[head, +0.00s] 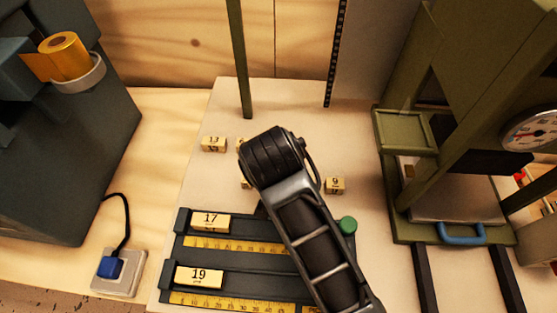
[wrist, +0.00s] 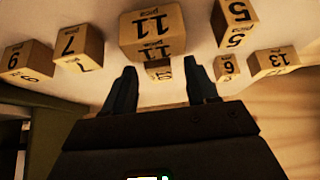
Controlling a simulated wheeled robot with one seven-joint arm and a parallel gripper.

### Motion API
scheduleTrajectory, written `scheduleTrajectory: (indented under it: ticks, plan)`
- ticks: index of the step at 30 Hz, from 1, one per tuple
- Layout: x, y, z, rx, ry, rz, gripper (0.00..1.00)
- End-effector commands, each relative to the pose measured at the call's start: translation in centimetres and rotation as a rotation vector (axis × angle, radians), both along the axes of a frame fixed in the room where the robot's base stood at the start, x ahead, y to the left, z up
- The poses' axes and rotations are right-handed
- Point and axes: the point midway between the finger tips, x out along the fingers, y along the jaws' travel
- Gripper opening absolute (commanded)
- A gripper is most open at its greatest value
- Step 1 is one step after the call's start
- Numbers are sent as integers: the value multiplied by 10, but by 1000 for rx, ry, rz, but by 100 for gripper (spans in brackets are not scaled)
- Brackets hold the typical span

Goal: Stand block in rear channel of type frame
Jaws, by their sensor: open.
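The dark type frame (head: 182,222) lies at the lower middle of the head view, with two channels and yellow rulers. A block marked 17 (head: 210,222) stands at the left of the rear channel. A block marked 19 (head: 199,277) stands at the left of the front channel. My gripper (wrist: 162,76) is open and empty in the wrist view, pointing at a block marked 11 (wrist: 152,28), which lies ahead of the fingertips. A smaller block (wrist: 158,70) shows between the fingers; its number is hard to read. In the head view my arm hides the gripper and part of the frame.
Loose blocks marked 9 (wrist: 27,60), 7 (wrist: 78,46), 5 (wrist: 235,22), 6 (wrist: 227,67) and 13 (wrist: 273,60) stand around it. A green press (head: 405,130) stands right, a dark machine (head: 60,150) left. A green post (head: 239,60) rises behind.

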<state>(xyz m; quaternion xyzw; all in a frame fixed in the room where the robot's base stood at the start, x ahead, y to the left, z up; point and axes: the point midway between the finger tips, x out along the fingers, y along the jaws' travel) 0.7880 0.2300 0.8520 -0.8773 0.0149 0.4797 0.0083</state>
Motion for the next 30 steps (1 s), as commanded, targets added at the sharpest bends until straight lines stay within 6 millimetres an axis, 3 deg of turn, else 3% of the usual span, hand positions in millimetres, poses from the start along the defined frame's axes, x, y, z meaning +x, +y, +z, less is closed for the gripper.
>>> scheduleTrajectory:
  ticks: [8,26,30]
  plan:
    - [2,0,-3,0,0,0,57]
    - [1,0,-3,-1,1,1,0]
    - [1,0,-3,-1,1,0,0]
